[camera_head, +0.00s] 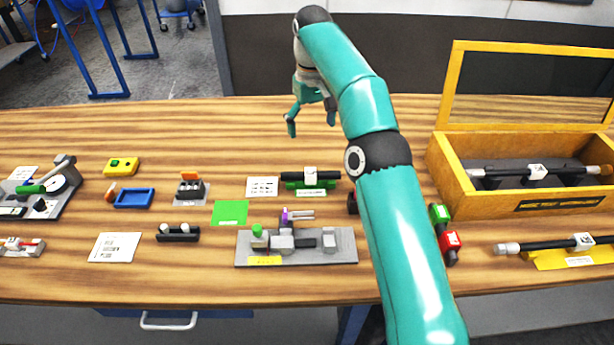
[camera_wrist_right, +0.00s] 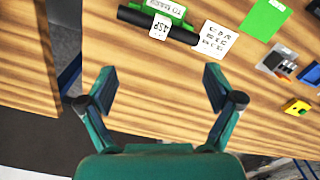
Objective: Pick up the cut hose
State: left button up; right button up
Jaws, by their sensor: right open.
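A short black hose (camera_head: 328,175) with a white tag lies on a green cradle (camera_head: 292,186) at the middle of the bench. In the right wrist view the hose (camera_wrist_right: 182,35) lies at the top, left of centre, beyond the fingers. I cannot make out a cut on it. My right gripper (camera_head: 311,121) is open and empty above the bench, behind the hose and apart from it. The right gripper's spread fingers (camera_wrist_right: 160,83) show bare wood between them in the wrist view. My left gripper is not in view.
A yellow open-lidded box (camera_head: 450,178) holds a long tagged black rod at right. Another tagged rod (camera_head: 550,245) rests on a yellow stand in front. A grey fixture plate (camera_head: 345,258) and green square (camera_head: 230,212) lie near the hose. The bench's back strip is clear.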

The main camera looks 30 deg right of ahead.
jog(key=b, duration=0.3)
send_over(310, 172)
notch_tip(310, 172, down, 8)
jog(key=shift+d+f, duration=0.15)
jog(key=shift+f, duration=0.05)
jog(key=shift+s+f, duration=0.1)
jog(key=shift+f, duration=0.3)
jog(key=shift+w+f, duration=0.15)
jog(key=shift+f, duration=1.15)
jog(key=shift+w+f, duration=0.1)
jog(key=shift+f, duration=1.2)
jog(key=shift+s, duration=0.1)
jog(key=c, duration=1)
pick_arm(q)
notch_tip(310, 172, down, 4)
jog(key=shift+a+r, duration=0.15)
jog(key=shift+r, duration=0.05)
pick_arm(e)
jog(key=shift+c, duration=0.2)
